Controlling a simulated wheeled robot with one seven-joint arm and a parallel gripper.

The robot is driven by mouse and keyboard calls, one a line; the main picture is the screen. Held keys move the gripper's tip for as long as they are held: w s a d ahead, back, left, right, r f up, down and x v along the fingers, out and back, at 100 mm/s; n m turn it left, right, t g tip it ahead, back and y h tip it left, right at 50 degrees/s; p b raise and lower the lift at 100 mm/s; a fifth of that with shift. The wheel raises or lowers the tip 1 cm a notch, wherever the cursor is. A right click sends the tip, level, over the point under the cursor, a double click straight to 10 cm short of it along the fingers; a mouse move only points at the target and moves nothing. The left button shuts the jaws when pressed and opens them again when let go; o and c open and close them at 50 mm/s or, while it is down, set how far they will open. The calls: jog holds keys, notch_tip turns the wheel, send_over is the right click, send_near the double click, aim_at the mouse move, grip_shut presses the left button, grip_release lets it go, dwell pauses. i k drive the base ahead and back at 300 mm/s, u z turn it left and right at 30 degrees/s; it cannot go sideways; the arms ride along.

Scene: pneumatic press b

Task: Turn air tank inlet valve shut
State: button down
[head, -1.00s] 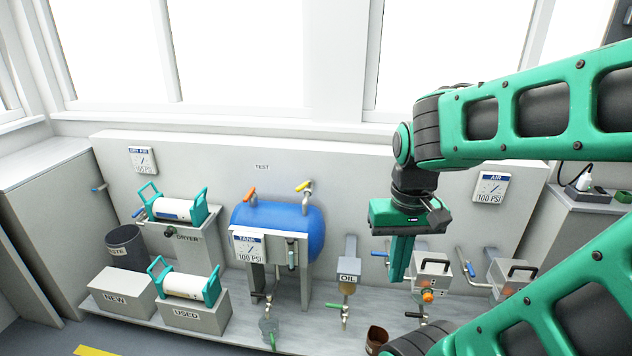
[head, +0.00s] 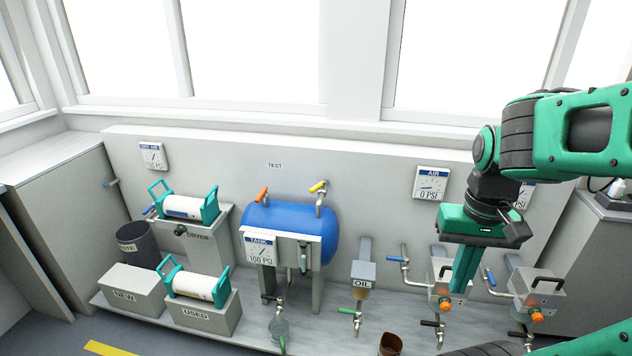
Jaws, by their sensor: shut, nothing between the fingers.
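The blue air tank (head: 290,228) stands on a grey stand left of the picture's middle. On its top are a valve with an orange handle (head: 262,194) at left and a valve with a yellow handle (head: 318,187) at right, on a metal pipe. No label tells which is the inlet. The tank gauge (head: 260,248) reads 100 PSI. My gripper (head: 459,291) points down, well right of the tank, with its green fingers shut and empty. It overlaps a grey box in the picture; I cannot tell whether they touch.
The air gauge (head: 432,183) reads 0 PSI. The oil cup (head: 362,272) stands between tank and gripper. Left are the dryer (head: 217,222) and filter boxes.

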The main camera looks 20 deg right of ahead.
aim_at(323, 182)
jog(key=i, duration=0.95)
jog(key=u, duration=0.05)
